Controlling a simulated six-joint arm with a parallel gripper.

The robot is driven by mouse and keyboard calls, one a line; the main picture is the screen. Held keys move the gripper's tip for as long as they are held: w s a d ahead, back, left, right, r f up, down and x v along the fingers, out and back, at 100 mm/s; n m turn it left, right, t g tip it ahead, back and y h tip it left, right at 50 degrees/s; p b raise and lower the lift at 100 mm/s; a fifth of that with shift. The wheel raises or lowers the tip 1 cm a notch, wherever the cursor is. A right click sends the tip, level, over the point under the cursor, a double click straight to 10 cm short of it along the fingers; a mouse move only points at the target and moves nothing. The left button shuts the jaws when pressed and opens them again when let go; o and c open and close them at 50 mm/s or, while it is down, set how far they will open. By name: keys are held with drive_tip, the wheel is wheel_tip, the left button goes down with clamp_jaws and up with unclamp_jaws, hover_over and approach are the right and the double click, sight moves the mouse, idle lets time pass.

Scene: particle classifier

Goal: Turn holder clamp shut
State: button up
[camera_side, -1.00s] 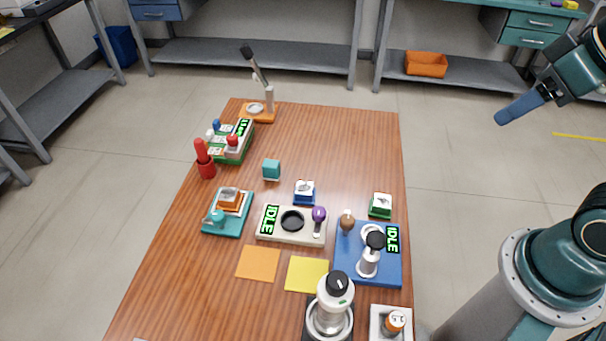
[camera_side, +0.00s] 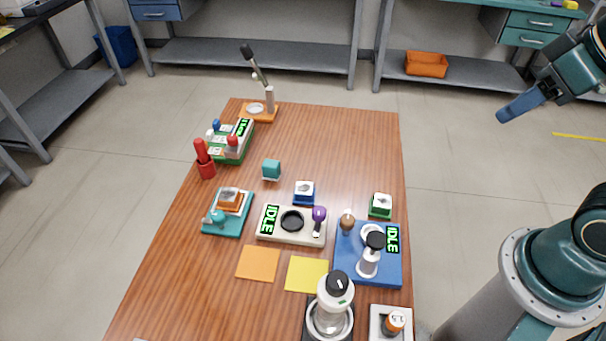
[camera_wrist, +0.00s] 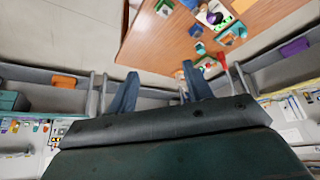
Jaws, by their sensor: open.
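A teal holder (camera_side: 239,227) lies flat at the left middle of the table in the side view. An orange block with a pale top (camera_side: 229,201) sits on it, and a teal knob (camera_side: 215,217), which looks like its clamp, stands at its front left corner. Whether the clamp is turned open or shut is too small to tell. The holder also shows small in the wrist view (camera_wrist: 233,36). My gripper (camera_side: 503,119) hangs in the air at the upper right, far from the holder. In the wrist view its blue fingers are apart with nothing between them (camera_wrist: 160,78).
A white IDLE device (camera_side: 272,239) and a blue IDLE device (camera_side: 365,272) stand right of the holder. A teal cube (camera_side: 271,168) and a red upright thing (camera_side: 205,160) stand behind it. Orange (camera_side: 258,263) and yellow (camera_side: 307,274) mats lie in front. The table's back right is clear.

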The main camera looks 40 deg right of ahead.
drive_tip(key=w+a+r+n+g, duration=0.1)
drive_tip(key=w+a+r+n, duration=0.15)
drive_tip(key=w, duration=0.35)
drive_tip(key=w+a+r+n, duration=0.2)
drive_tip(key=w+n, duration=0.2)
drive_tip(key=w, duration=0.2)
drive_tip(key=n+g, duration=0.5)
drive_tip(key=n, duration=1.4)
hover_over(218, 214)
wheel_tip(218, 214, down, 24)
wheel_tip(218, 214, down, 14)
drive_tip(key=shift+r, duration=0.15)
